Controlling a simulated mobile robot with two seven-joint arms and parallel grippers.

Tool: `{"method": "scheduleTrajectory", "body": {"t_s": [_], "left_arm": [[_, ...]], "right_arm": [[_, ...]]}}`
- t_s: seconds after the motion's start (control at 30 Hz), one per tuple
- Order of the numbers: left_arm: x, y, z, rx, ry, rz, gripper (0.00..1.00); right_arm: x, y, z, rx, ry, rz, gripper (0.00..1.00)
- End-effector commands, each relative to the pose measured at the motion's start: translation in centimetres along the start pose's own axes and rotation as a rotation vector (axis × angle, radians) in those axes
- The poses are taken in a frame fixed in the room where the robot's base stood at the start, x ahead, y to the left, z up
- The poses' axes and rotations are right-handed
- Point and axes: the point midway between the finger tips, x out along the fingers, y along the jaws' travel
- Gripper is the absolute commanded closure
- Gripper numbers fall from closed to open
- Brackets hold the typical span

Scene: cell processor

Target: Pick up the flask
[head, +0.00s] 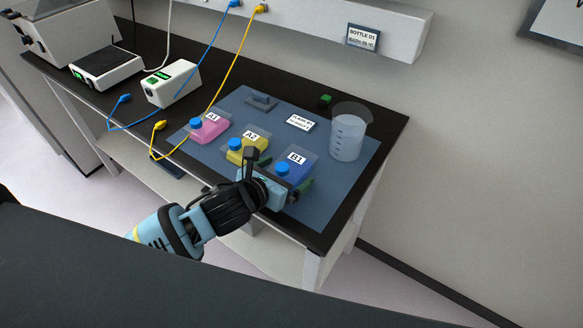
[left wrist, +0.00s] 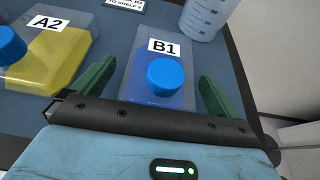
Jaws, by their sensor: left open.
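Three flasks lie in a row on the blue mat (head: 337,175): A1 (head: 211,128) with pink liquid, A2 (head: 247,149) with yellow and B1 (head: 297,168) with blue, each with a blue cap. My left gripper (head: 283,175) is at flask B1, covering part of its near side. In the left wrist view, flask B1 (left wrist: 152,68) lies between the open green fingers of my left gripper (left wrist: 155,88), with a gap on both sides. Flask A2 (left wrist: 62,65) lies just left of the left finger. My right gripper is not in view.
A clear beaker (head: 347,138) stands at the mat's right side, behind B1. A label card (head: 300,122) and a grey block (head: 262,101) lie further back. Blue and yellow cables cross the bench to the left, near a white box (head: 172,84).

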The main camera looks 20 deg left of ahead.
Motion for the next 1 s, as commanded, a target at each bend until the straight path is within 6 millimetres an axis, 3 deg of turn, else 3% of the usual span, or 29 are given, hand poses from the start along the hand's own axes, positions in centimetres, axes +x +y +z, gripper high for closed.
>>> {"method": "scheduleTrajectory", "body": {"t_s": [0.4, 0.77, 1.0], "left_arm": [[1.09, 0.01, 0.04, 0.001, -0.001, 0.000, 0.03], [1.06, 0.01, 0.02, 0.001, -0.001, 0.000, 0.50], [1.03, 0.02, 0.15, 0.001, -0.002, 0.000, 0.50]], "right_arm": [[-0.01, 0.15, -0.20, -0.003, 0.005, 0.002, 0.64], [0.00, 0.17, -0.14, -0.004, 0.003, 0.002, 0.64], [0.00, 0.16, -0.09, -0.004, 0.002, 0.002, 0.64]]}}
